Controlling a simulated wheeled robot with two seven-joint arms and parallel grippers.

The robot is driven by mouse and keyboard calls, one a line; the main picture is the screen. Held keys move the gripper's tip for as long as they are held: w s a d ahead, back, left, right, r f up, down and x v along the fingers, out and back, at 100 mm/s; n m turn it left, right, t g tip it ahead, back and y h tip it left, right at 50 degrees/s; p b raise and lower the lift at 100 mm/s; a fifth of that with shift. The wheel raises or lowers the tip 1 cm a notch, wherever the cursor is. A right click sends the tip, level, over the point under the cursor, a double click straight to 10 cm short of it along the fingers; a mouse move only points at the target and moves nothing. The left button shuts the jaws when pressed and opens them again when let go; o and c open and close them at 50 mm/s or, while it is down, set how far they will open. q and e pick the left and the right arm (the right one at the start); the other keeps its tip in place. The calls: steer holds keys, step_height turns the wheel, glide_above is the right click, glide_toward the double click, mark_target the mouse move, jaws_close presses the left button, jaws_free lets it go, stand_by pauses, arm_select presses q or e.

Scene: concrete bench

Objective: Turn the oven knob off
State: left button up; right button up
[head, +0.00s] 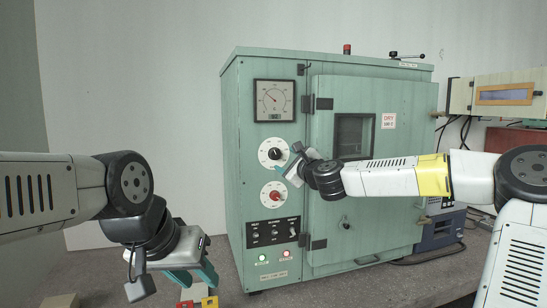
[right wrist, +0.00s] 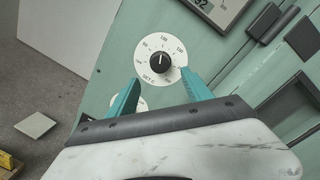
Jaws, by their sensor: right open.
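The green oven (head: 240,130) stands at the back of the bench. On its left panel is a black knob (head: 274,154) on a white numbered dial, and below it a red knob (head: 275,196) on another white dial. In the right wrist view the black knob (right wrist: 160,62) sits ahead of and between my right gripper's (right wrist: 160,76) teal fingers, with clear gaps; its white mark points roughly up in that picture. My right gripper (head: 281,166) is open and empty. The lower dial is mostly hidden there by a finger. My left gripper (head: 198,281) is open, low over the bench, away from the oven.
Red and yellow blocks (head: 208,302) lie under my left gripper. The oven door (head: 352,100) is closed. A wooden-fronted box (head: 505,94) and blue equipment (head: 441,231) stand at right.

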mark_target(277, 155)
steer(key=x, duration=0.7)
steer(key=shift+w, duration=0.35)
steer(key=shift+c, duration=0.2)
steer(key=shift+a, duration=0.1)
jaws_close()
